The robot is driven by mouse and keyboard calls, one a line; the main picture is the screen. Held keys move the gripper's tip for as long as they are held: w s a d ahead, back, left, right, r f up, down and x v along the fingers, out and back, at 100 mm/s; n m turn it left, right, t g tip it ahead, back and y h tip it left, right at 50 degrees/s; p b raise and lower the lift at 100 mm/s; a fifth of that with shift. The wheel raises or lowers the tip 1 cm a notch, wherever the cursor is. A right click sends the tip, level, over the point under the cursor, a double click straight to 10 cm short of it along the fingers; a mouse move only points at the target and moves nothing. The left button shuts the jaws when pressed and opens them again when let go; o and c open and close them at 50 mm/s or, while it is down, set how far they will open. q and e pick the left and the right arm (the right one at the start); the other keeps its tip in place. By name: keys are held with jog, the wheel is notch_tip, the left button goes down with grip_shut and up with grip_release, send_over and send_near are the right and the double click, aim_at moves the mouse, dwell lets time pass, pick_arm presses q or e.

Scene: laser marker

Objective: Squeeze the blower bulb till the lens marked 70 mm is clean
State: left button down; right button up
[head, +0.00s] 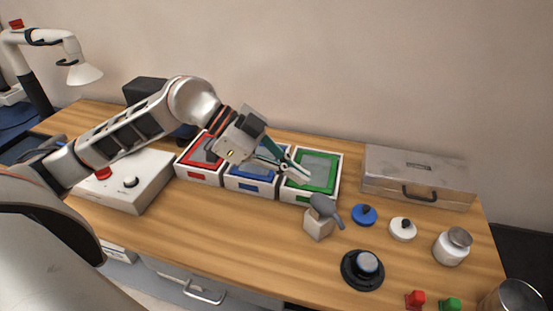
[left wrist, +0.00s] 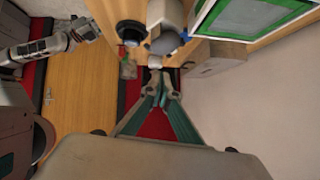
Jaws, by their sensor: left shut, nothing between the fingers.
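The blower bulb (head: 323,204) is grey, with a short nozzle pointing down to the right, and rests on a pale block (head: 318,227). It also shows in the left wrist view (left wrist: 165,43), just beyond the fingertips. My left gripper (head: 301,174) is shut and empty, above the green-framed tray, apart from the bulb and up-left of it. Its fingertips also show in the left wrist view (left wrist: 160,80). A black round mount with a pale lens-like top (head: 366,262) stands in front of the bulb. I can read no 70 mm mark. My right gripper seems to show, small, in the left wrist view (left wrist: 86,30).
Red (head: 198,170), blue (head: 249,183) and green (head: 325,172) framed trays stand in a row. A blue knobbed disc (head: 363,214), a white one (head: 403,229) and a jar (head: 450,250) stand right of the bulb. A metal case (head: 418,179) is behind them.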

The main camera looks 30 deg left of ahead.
pick_arm(q)
jog(key=v, duration=0.5)
jog(key=shift+a+r+b, duration=0.15)
jog(key=shift+a+b, duration=0.15)
jog(key=shift+a, duration=0.05)
pick_arm(e)
jog(key=shift+w+a+f, duration=0.1)
jog(key=shift+a+f, duration=0.15)
jog(key=shift+f, duration=0.25)
pick_arm(q)
jog(key=shift+d, duration=0.1)
